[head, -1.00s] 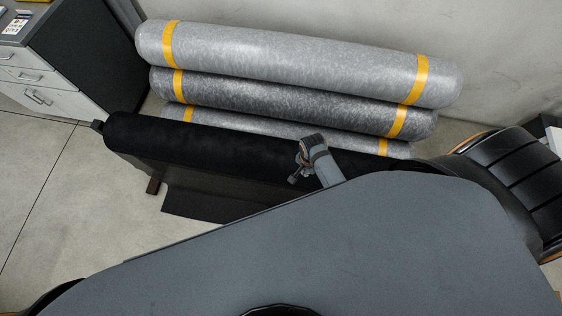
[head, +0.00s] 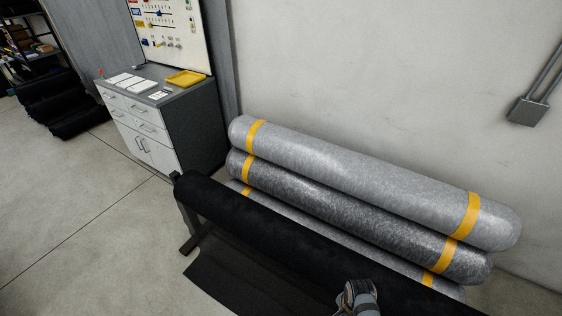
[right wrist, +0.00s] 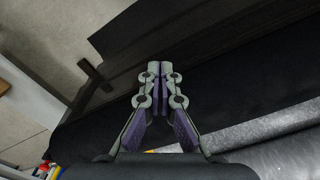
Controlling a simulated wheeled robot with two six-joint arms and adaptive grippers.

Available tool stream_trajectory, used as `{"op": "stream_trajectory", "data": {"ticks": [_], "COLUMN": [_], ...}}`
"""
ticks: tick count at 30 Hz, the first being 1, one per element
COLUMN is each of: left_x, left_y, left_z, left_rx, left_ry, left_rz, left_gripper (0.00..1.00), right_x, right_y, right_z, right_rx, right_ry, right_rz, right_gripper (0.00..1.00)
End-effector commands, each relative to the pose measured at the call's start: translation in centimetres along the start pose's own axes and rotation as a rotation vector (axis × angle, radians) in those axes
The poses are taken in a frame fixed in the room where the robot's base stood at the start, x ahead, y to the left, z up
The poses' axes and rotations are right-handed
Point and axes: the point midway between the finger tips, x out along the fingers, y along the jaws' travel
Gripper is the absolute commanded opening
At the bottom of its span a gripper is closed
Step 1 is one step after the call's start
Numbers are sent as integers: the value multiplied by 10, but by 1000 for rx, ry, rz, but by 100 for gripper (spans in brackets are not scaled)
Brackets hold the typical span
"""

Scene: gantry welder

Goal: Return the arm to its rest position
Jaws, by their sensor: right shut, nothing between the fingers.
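My right gripper (right wrist: 155,76) is shut and empty in the right wrist view, its fingertips together. Behind it in that view is the black roll (right wrist: 215,85) with its dark stand. In the head view, part of one of my arms (head: 357,298) shows at the bottom edge, in front of the black roll (head: 280,235); the fingers there cannot be made out. My left gripper is not in view.
Grey rolls (head: 370,180) with yellow bands are stacked against the wall behind the black roll. A drawer cabinet (head: 190,125) with a yellow tray (head: 186,79) stands at the left. A wall box (head: 526,111) is at right. The floor (head: 80,220) at left is clear.

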Motion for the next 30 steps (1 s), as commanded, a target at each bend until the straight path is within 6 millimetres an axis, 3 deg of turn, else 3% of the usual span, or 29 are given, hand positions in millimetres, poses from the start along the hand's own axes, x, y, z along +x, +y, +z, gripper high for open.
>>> {"op": "stream_trajectory", "data": {"ticks": [4, 11, 17, 20, 24, 27, 30], "left_x": [12, 32, 59, 78, 111, 126, 132], "left_y": [1, 2, 3, 5, 8, 9, 10], "left_z": [-7, -49, -48, -32, -13, -11, -16], "left_rx": [-1, -3, -3, -2, -1, -1, -2], "left_ry": [11, 75, 73, 54, 26, 24, 32], "left_rz": [0, -1, -1, -1, -1, -1, -1], "left_gripper": [40, 40, 40, 40, 40, 40, 40], "right_x": [31, 92, 166, 214, 286, 317, 330], "right_y": [8, 30, 66, 97, 159, 198, 222], "right_z": [1, 4, 10, 15, 25, 30, 34], "right_rx": [-67, -229, -435, -573, -819, -972, -1064], "right_ry": [6, 21, 42, 55, 84, 108, 124], "right_rz": [-1, -5, -8, -6, 2, 9, 13], "right_gripper": [0, 0, 0, 0, 0, 0, 0]}}
